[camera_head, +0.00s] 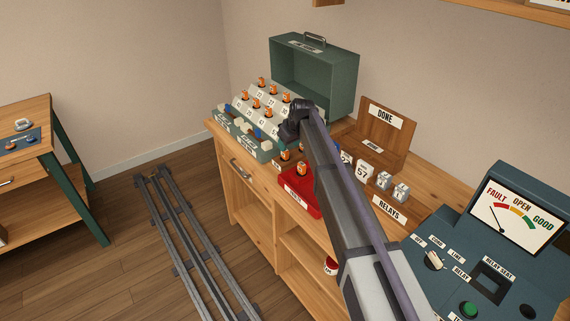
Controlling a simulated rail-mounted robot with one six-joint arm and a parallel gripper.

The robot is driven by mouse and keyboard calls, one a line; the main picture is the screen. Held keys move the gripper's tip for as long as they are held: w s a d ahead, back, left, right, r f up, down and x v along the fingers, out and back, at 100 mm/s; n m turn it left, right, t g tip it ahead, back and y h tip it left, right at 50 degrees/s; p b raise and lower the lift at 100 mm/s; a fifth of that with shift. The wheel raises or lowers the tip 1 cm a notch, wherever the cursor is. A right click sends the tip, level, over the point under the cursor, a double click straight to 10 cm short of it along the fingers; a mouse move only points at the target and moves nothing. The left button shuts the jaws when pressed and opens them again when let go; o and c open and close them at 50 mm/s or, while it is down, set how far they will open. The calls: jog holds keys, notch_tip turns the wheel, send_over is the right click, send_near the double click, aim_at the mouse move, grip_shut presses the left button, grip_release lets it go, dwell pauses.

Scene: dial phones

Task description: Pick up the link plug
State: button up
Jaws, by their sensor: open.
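I cannot tell for sure which piece is the link plug. Several orange-topped pieces (270,103) stand on numbered white stepped blocks in front of the open green case (333,72). More small parts, some blue and some white, lie in the compartments of its front tray (223,128). My gripper (290,133) is small and dark, above the right side of the green case's front, and looks empty. Its fingertips are hard to make out, and my arm hides part of the bench behind it.
A wooden board marked DONE (384,117) and several white relay blocks (364,171) stand right of my arm. A teal tester (490,250) with a dial is at the lower right. Rails (185,240) run along the floor. A side table (25,165) is at left.

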jog(key=b+x, duration=0.4)
jog(key=x, duration=0.2)
jog(key=shift+w+a+f+b, duration=0.1)
jog(key=shift+w+f+b, duration=0.1)
jog(key=shift+b, duration=0.2)
jog(key=shift+s+r, duration=0.1)
jog(key=shift+r, duration=0.15)
jog(key=c, duration=0.9)
jog(key=shift+r+p, duration=0.1)
jog(key=shift+p, duration=0.2)
notch_tip(320, 180, up, 10)
jog(key=p, duration=1)
jog(key=shift+r, duration=0.1)
